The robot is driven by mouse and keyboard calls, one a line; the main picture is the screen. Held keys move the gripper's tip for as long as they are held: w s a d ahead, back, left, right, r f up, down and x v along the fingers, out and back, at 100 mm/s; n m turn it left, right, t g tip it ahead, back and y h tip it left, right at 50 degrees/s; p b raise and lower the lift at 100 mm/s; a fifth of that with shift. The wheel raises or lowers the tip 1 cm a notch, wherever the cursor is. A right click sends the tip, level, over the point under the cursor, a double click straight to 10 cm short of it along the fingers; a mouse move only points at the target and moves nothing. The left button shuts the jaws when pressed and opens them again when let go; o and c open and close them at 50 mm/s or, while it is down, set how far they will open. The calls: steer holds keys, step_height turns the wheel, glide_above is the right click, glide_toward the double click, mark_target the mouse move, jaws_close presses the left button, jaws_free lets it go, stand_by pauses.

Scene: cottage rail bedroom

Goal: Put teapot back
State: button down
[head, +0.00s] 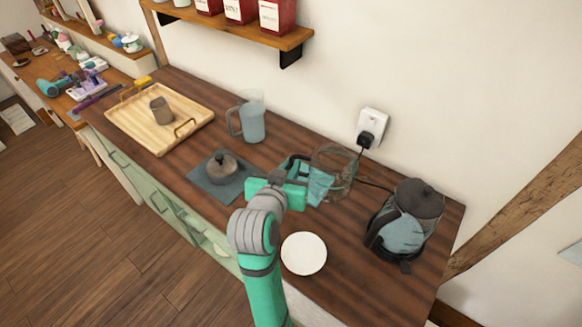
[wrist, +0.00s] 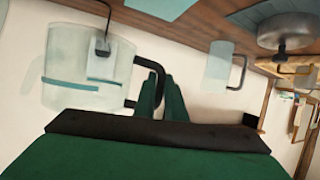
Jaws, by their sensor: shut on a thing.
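A clear glass teapot (head: 335,165) with a dark handle is at the back right of the dark wooden counter (head: 330,265). It also shows in the wrist view (wrist: 75,75), its handle between my fingers. My gripper (head: 316,187) is shut on this handle, with its fingertips (wrist: 163,95) beside the glass wall. I cannot tell whether the teapot's base touches the counter. A grey round lidded pot (head: 222,170) sits on a dark slate mat (head: 206,186) left of my gripper; the pot also shows in the wrist view (wrist: 285,30).
A black and glass kettle (head: 404,222) stands at the right, its cord running to a wall socket (head: 372,124). A white plate (head: 304,253) lies near the front edge. A glass jug (head: 252,118) and a wooden tray (head: 180,105) with a brown cup (head: 160,110) stand left. A shelf (head: 240,25) hangs above.

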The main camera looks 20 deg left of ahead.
steer(key=w+a+f, duration=0.4)
steer(key=w+f, duration=0.1)
steer(key=w+a+f, duration=0.3)
steer(key=shift+f, duration=1.8)
steer(key=shift+f, duration=0.2)
steer(key=c, duration=1.8)
jaws_free()
steer(key=shift+r, duration=0.1)
